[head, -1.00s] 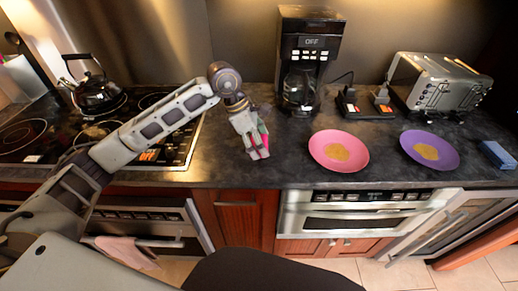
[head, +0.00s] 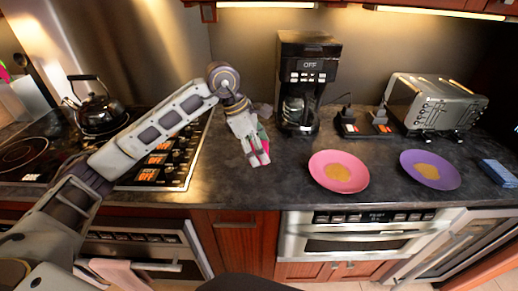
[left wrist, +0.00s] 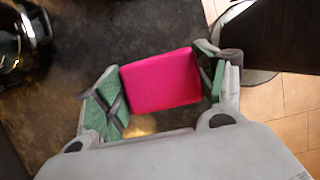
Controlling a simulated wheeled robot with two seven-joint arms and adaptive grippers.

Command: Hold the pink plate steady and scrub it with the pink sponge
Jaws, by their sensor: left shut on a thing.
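The pink plate (head: 323,165) lies flat on the dark counter in the head view, with a yellowish stain (head: 338,173) in its middle. My left gripper (head: 259,158) is over the counter to the left of the plate, apart from it. It is shut on the pink sponge, which shows clearly between the green-padded fingers in the left wrist view (left wrist: 162,82). In the head view the fingers hide most of the sponge. My right gripper is in neither view.
A purple plate (head: 443,161) with a similar stain is right of the pink one. A blue block (head: 498,173) lies farther right. A coffee maker (head: 304,80) and toaster (head: 436,104) stand behind. The stove and kettle (head: 98,103) are left. Counter between gripper and plate is clear.

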